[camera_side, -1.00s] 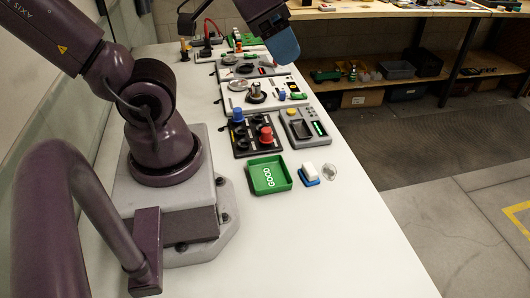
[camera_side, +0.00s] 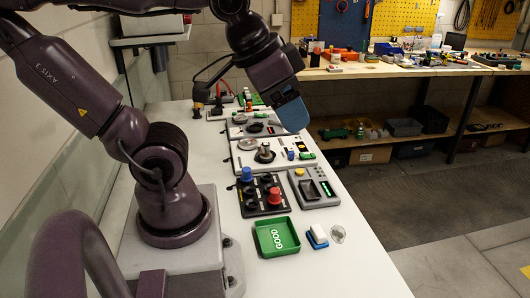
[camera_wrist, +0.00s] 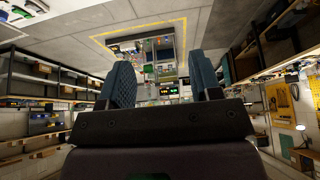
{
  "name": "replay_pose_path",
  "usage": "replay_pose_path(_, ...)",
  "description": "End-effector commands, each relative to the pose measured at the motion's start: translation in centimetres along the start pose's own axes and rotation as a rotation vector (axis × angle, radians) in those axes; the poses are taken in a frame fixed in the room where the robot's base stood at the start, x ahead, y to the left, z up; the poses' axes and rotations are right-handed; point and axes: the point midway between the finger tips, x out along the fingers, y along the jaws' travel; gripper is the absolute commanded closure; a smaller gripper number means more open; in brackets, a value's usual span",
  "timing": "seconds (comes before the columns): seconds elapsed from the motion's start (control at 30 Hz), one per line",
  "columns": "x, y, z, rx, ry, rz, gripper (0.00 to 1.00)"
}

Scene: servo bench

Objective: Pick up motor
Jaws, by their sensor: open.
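My gripper (camera_side: 292,113) is in the air over the bench in the side view, blue fingertips pointing down. In the wrist view its two dark blue fingers (camera_wrist: 162,80) stand wide apart with nothing between them. An upright metal cylinder (camera_side: 265,150), possibly the motor, stands on a white fixture plate (camera_side: 244,162), below and left of the fingertips in the picture. I cannot tell for sure which part is the motor. A small blue cylinder (camera_side: 291,155) stands on the same plate.
Nearer stand a black fixture (camera_side: 250,207) with blue and red knobs, a grey device (camera_side: 318,200) with a green display, a green GOOD tray (camera_side: 262,245) and a white-and-blue block (camera_side: 318,235). A grey plate (camera_side: 240,131) lies behind. The bench's near right is clear.

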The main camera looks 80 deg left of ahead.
Motion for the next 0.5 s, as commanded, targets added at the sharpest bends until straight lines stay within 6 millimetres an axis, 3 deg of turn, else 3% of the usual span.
replay_pose_path(0.17, 0.0, -0.2, 0.0, -0.011, -0.002, -0.006, 0.42)
replay_pose_path(0.27, 1.2, -1.4, 0.3, -0.062, -0.061, -0.027, 0.42)
replay_pose_path(0.37, 2.8, -3.5, 0.0, -0.158, -0.145, -0.051, 0.42)
replay_pose_path(0.5, 5.2, -8.1, -1.3, -0.366, -0.255, -0.079, 0.42)
